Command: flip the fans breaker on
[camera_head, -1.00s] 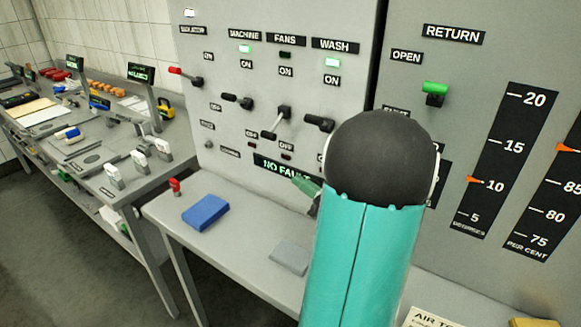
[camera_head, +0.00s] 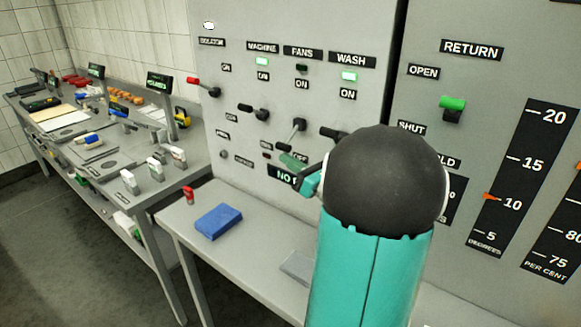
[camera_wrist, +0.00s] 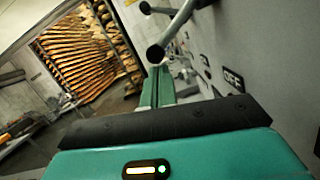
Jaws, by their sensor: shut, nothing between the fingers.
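The fans breaker is a grey lever with a dark-tipped handle (camera_head: 297,130) on the grey panel, under the FANS label (camera_head: 302,52). Its handle hangs down and to the left, and the lamp (camera_head: 302,68) under the label is dark. My gripper (camera_head: 291,161) is shut and empty, just below the handle's end in the head view; whether they touch cannot be told. The wrist view shows the shut green fingers (camera_wrist: 158,87) pointing ahead, with a round-ended lever (camera_wrist: 178,30) just above them. My arm hides part of the panel's lower right.
The machine lever (camera_head: 252,111) is to the left and the wash lever (camera_head: 335,134) close to the right; both their lamps are green. The red isolator lever (camera_head: 205,87) is farther left. A bench with a blue block (camera_head: 218,221) lies below the panel.

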